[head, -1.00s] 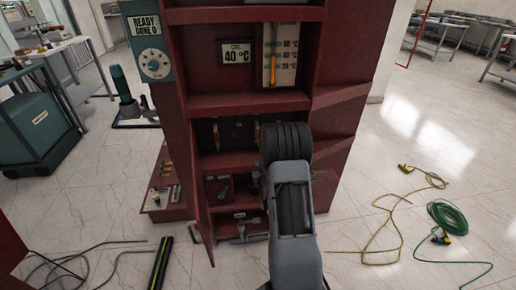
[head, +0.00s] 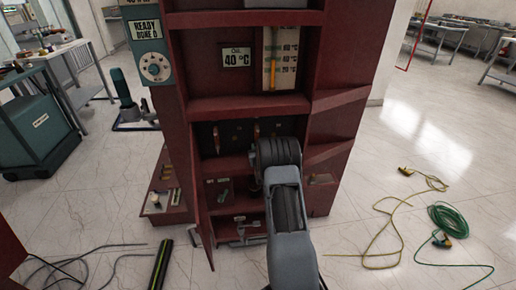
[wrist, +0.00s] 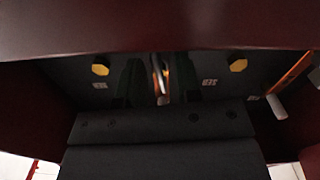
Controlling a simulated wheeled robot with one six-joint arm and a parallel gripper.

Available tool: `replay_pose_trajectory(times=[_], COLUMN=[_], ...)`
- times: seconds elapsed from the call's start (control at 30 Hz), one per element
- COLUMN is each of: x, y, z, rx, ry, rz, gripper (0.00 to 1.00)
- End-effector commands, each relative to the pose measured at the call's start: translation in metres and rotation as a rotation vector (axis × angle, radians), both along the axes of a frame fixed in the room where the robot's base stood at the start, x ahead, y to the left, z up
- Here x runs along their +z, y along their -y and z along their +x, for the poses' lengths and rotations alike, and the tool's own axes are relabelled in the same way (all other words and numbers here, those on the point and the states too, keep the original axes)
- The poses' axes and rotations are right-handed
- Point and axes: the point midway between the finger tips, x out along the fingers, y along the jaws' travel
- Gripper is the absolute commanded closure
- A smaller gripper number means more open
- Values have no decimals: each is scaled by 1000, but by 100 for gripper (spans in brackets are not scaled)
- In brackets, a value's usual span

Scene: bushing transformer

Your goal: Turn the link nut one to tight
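Two yellow hex nuts sit on the dark back wall in the wrist view, a left nut (wrist: 100,69) and a right nut (wrist: 238,64). I cannot tell which is link nut one; the small labels beside them are unreadable. My gripper (wrist: 160,85) points into the compartment between the nuts. Its two dark fingers look apart. A thin pale and orange piece (wrist: 162,76) shows in the gap, and I cannot tell whether it is touched. In the head view my arm hides the gripper in front of the red cabinet (head: 250,105).
An orange bar with a pale end (wrist: 276,106) is at the right in the wrist view. A red edge crosses above the gripper. Cables (head: 447,218) lie on the floor.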

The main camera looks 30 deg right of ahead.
Motion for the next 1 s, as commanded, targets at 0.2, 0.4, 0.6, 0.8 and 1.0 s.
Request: replay_pose_trajectory(times=[0.2, 0.4, 0.6, 0.8, 1.0], x=[0, 0, 0, -1, -3], y=[1, 1, 0, 0, 1], z=[2, 2, 1, 1, 1], rx=[0, 0, 0, 0, 0], ry=[0, 0, 0, 2, 27], rz=[0, 0, 0, 5, 55], gripper=[68, 77, 96, 100, 100])
